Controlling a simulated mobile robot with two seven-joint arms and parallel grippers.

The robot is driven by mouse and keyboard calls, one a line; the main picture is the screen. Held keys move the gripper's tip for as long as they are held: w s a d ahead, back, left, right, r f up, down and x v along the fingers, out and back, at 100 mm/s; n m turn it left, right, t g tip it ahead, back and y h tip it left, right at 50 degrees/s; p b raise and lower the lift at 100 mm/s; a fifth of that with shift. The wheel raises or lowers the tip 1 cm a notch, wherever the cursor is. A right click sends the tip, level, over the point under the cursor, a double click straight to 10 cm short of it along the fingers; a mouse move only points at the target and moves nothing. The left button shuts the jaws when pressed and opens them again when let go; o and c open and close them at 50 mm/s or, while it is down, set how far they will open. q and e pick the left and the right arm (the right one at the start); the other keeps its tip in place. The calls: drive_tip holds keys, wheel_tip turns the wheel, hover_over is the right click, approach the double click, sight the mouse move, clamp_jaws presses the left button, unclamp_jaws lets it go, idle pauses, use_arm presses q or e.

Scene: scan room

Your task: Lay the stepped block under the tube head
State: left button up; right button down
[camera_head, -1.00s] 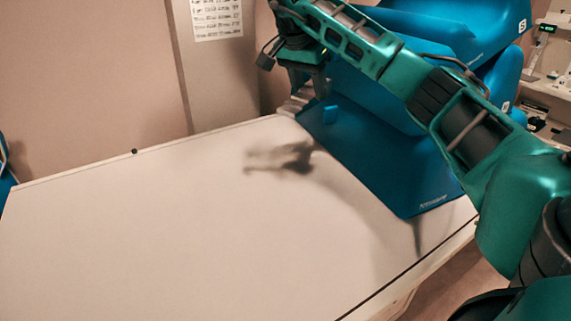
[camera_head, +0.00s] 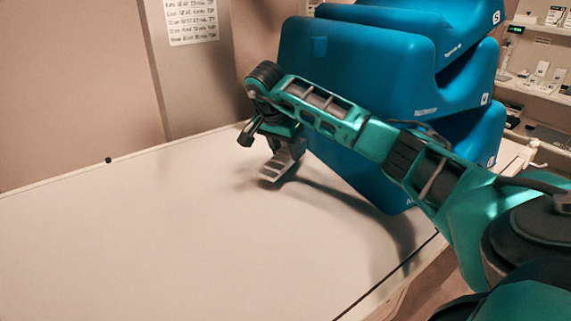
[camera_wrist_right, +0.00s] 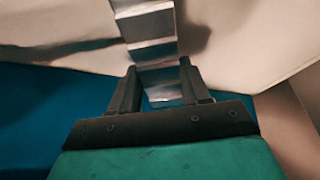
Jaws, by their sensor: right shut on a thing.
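The stepped block (camera_head: 276,171) is a small grey metal piece with several steps, above the far right part of the pale table (camera_head: 150,240). My right gripper (camera_head: 288,153) is shut on one end of it. In the right wrist view the block (camera_wrist_right: 148,33) runs away from between the two dark fingers (camera_wrist_right: 158,78), its steps showing as light and dark bands. I cannot tell whether the block touches the tabletop. I cannot make out the tube head in these views. My left gripper is not in view.
Large blue stacked shapes (camera_head: 350,70) stand at the table's far right, close behind my right arm. A small black knob (camera_head: 108,160) sits on the far edge. Shelves with small items (camera_head: 545,70) are at the right. The table's left and middle are clear.

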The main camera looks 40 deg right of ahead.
sight(284, 156)
wheel_tip(284, 156, down, 4)
idle(0.4)
drive_tip(key=c, duration=0.5)
unclamp_jaws()
drive_tip(key=p+v, duration=0.1)
drive_tip(key=v, duration=1)
drive_tip(key=shift+a+r, duration=0.1)
drive_tip(key=shift+r, duration=0.1)
drive_tip(key=shift+s+a+r, duration=0.15)
drive_tip(key=shift+r, duration=0.15)
